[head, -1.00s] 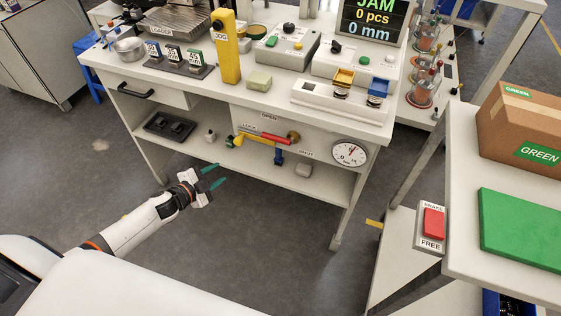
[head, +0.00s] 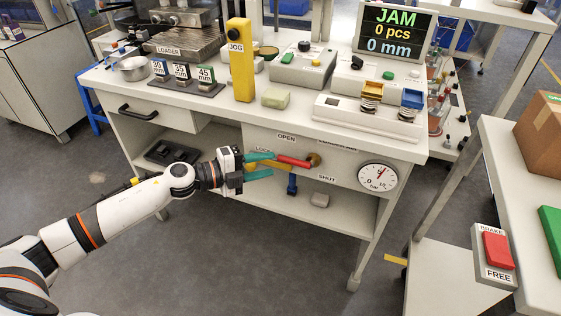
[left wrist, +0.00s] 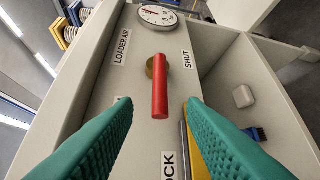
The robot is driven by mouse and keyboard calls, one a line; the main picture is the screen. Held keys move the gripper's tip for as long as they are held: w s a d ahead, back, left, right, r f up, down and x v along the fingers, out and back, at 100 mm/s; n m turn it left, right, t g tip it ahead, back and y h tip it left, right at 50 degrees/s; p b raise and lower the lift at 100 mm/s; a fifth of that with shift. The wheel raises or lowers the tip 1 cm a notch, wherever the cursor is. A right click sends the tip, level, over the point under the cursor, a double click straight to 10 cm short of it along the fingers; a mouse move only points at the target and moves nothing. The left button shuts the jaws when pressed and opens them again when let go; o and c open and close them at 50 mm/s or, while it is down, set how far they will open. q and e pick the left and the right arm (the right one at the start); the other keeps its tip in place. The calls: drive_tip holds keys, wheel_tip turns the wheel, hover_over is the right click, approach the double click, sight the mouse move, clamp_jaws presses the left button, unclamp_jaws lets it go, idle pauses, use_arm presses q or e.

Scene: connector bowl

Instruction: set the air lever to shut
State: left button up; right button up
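The red air lever (head: 293,161) sits on the bench's front panel, its brass pivot (head: 314,159) at the right end. It lies roughly level, between the OPEN label (head: 287,138) above and the SHUT label (head: 327,178) below. In the left wrist view the red lever (left wrist: 160,92) points toward the gap between my fingers. My left gripper (head: 261,166) is open, its teal fingers just left of the lever's free end. The fingers (left wrist: 160,120) are spread either side of the lever's line, with nothing held. My right gripper is not in view.
A pressure gauge (head: 378,177) is right of the lever. A yellow part by the LOCK label is partly hidden behind my fingers. The bench top above holds a yellow JOG post (head: 241,60) and control boxes.

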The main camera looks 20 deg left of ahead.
sight(284, 161)
use_arm(q)
drive_tip(key=x, duration=0.5)
drive_tip(key=shift+a, duration=0.1)
clamp_jaws()
